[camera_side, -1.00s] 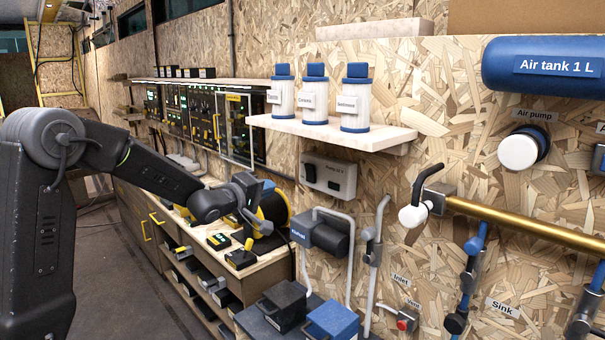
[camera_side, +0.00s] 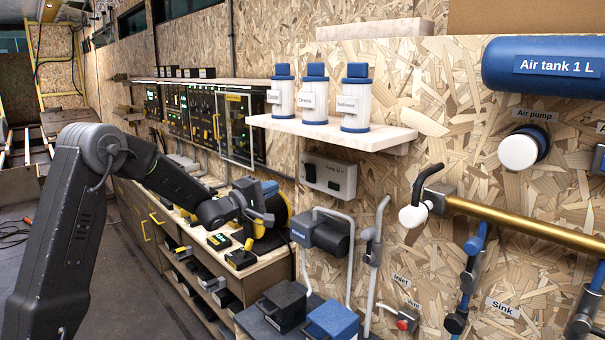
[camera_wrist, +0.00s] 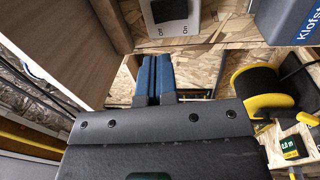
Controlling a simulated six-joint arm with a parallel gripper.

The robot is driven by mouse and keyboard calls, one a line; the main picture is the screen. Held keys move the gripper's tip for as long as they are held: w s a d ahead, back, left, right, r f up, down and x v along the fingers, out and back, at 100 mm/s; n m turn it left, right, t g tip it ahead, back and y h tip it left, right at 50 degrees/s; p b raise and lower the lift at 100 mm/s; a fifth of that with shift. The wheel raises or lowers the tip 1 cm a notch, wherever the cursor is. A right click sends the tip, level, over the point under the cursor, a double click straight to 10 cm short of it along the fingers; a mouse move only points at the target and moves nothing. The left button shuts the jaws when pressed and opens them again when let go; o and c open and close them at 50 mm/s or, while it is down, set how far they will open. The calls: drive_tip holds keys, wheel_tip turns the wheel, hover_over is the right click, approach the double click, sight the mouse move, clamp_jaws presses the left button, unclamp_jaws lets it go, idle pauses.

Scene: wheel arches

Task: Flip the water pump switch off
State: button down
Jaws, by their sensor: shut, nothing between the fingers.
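The pump box (camera_side: 328,176), labelled as a pump, is pale grey and fixed to the wall below the shelf in the side view. A dark switch-like part sits at its left; its on or off position is too small to tell. A grey-white panel with a dark window (camera_wrist: 170,14) shows at the top of the wrist view and seems to be this box. My gripper (camera_wrist: 154,62) is shut and empty, its blue fingers together below that panel. In the side view my gripper (camera_side: 257,203) is left of the box, apart from it, beside the yellow reel.
A grey pump (camera_side: 322,236) with pipes is mounted below the box. A shelf (camera_side: 335,130) with white, blue-capped bottles juts out above. A yellow-and-black reel (camera_wrist: 265,92) is close at the right in the wrist view. A bench (camera_side: 270,262) with small devices lies beneath my gripper.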

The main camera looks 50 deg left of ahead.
sight(309, 170)
drive_tip(key=w, duration=0.3)
drive_tip(key=w+r, duration=0.1)
drive_tip(key=w, duration=0.7)
drive_tip(key=shift+w+r, duration=0.2)
drive_tip(key=shift+r, duration=0.05)
drive_tip(key=shift+w, duration=0.15)
drive_tip(key=shift+r, duration=0.1)
drive_tip(key=shift+w+d+r+g, duration=0.1)
drive_tip(key=shift+w+g, duration=0.1)
drive_tip(key=shift+g, duration=0.1)
drive_tip(key=s+r, duration=0.1)
drive_tip(key=s, duration=1.3)
drive_tip(key=shift+r, duration=0.4)
